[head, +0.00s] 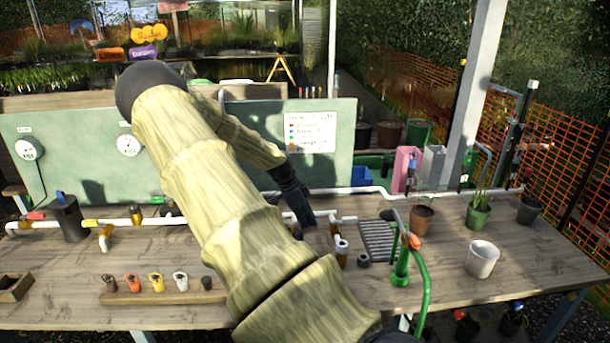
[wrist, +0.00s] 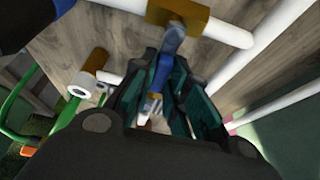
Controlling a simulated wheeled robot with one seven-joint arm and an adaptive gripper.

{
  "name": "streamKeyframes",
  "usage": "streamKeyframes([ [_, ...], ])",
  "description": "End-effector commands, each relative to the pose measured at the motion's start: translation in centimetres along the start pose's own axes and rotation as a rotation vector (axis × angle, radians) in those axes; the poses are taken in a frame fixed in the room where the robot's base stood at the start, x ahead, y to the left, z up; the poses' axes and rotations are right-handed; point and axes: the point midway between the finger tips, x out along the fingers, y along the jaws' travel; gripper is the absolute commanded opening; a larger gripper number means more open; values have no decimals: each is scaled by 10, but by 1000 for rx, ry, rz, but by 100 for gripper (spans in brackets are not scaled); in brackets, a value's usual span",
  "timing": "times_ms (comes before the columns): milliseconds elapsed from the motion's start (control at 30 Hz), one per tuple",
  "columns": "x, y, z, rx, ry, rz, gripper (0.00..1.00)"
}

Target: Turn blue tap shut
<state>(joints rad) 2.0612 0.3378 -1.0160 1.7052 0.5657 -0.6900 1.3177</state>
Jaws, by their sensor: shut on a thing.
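My gripper (wrist: 166,88) has its dark teal fingers closed around a blue tap handle (wrist: 163,70) in the wrist view. The handle is long and narrow, with a brass-coloured piece (wrist: 178,12) on the white pipe (wrist: 228,34) beyond it. In the head view my gripper (head: 304,212) is low over the white pipe run at the middle of the bench. The blue tap cannot be made out there, behind my arm and gripper.
An open white pipe end (head: 342,246) and a green standpipe with an orange handle (head: 411,241) stand right of my gripper. Pots (head: 482,259) stand on the right. A wooden rack (head: 165,298) with several coloured fittings lies front left. A green panel (head: 60,150) stands behind.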

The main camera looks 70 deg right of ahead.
Motion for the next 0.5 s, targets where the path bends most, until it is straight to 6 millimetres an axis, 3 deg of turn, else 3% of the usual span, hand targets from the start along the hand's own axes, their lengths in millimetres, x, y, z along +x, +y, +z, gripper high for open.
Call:
streamKeyframes([
  [33,0,-1,1,2,-1,-2,21],
  [133,0,-1,1,1,0,-2,38],
  [500,-4,-1,1,-1,0,-1,38],
])
